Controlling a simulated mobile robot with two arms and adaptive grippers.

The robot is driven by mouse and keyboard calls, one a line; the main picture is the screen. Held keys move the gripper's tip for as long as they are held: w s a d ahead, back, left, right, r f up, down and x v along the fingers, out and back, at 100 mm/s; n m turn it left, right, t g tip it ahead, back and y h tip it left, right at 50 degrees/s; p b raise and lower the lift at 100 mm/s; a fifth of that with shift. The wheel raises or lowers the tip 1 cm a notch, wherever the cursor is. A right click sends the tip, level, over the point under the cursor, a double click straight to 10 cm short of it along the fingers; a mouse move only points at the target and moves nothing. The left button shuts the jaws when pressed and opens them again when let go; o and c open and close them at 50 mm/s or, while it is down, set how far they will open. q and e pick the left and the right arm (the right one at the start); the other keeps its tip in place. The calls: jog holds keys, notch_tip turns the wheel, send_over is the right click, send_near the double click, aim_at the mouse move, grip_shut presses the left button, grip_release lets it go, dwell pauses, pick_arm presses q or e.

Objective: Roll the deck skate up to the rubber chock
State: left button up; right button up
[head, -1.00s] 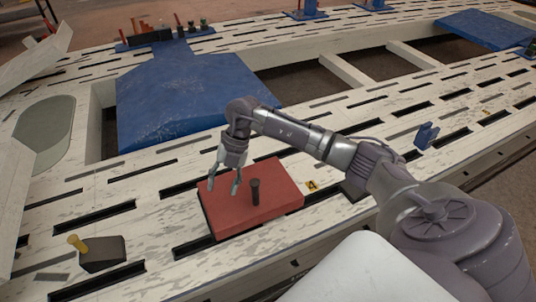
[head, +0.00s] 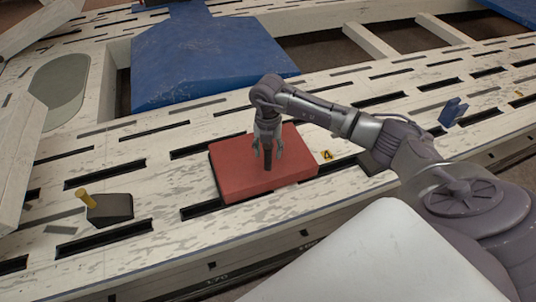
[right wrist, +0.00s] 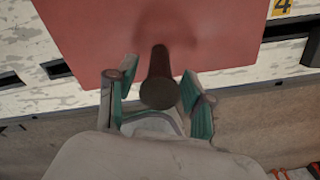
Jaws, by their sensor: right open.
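The deck skate is a flat red block (head: 230,165) with a dark upright post (head: 267,163), lying on the slotted white bench. My right gripper (head: 268,150) is above the skate, its open fingers on either side of the post in the head view. In the right wrist view the post (right wrist: 159,80) stands between the two green-lined fingers (right wrist: 158,95), with gaps on both sides. The rubber chock (head: 112,208) is a dark wedge-shaped block with a yellow peg, on the bench to the left of the skate and apart from it. My left gripper is not in view.
A blue plate (head: 200,65) lies behind the skate. A small blue bracket (head: 453,111) stands to the right. A yellow marker (head: 326,155) is just right of the skate. The slotted bench top between skate and chock is clear. White panels (head: 20,175) lean at the left.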

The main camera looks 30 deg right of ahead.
jog(key=shift+f, duration=0.7)
grip_shut()
